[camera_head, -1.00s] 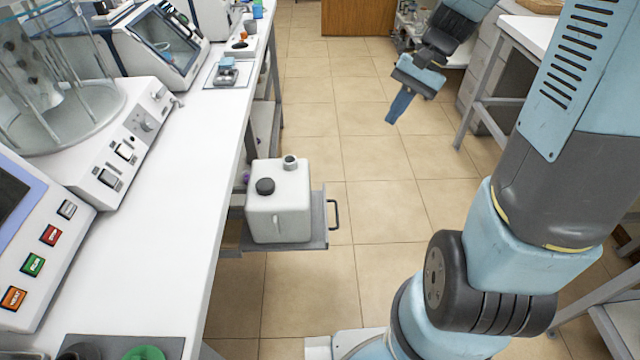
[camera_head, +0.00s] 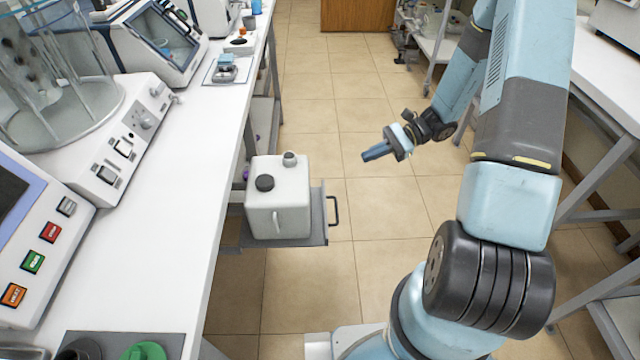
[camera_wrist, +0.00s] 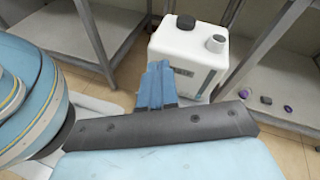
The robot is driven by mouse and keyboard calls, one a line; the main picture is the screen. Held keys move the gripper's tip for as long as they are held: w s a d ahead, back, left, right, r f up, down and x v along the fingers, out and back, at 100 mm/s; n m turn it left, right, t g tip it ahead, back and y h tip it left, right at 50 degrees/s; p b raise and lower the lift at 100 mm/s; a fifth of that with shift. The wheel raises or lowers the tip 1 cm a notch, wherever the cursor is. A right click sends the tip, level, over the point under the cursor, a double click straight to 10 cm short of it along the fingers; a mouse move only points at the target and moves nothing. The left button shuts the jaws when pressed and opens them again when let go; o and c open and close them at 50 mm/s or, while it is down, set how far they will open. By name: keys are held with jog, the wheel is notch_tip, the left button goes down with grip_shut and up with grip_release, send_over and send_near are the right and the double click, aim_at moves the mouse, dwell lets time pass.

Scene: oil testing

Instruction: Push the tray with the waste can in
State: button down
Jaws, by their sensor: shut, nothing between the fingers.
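The waste can (camera_head: 278,201) is a white jug with a black cap and a second, open-looking neck. It stands upright on a grey tray (camera_head: 318,222) that sticks out from under the left bench into the aisle. The tray has a dark handle (camera_head: 335,211) on its right side. My gripper (camera_head: 366,155) is shut and empty, in the air to the upper right of the can, its fingers pointing left. In the wrist view the shut blue fingers (camera_wrist: 157,84) overlap the lower left of the can (camera_wrist: 190,55); the tray is mostly hidden there.
The white bench (camera_head: 185,150) with instruments runs along the left. A second bench (camera_head: 605,75) stands at the right. Small dark and purple items (camera_wrist: 266,100) lie on a lower shelf in the wrist view.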

notch_tip(320, 180, down, 12)
jog(key=m+t+y, duration=0.4)
jog(key=m, duration=0.2)
jog(key=w+a, duration=0.1)
jog(key=a, duration=1.3)
jog(key=shift+a+f, duration=0.2)
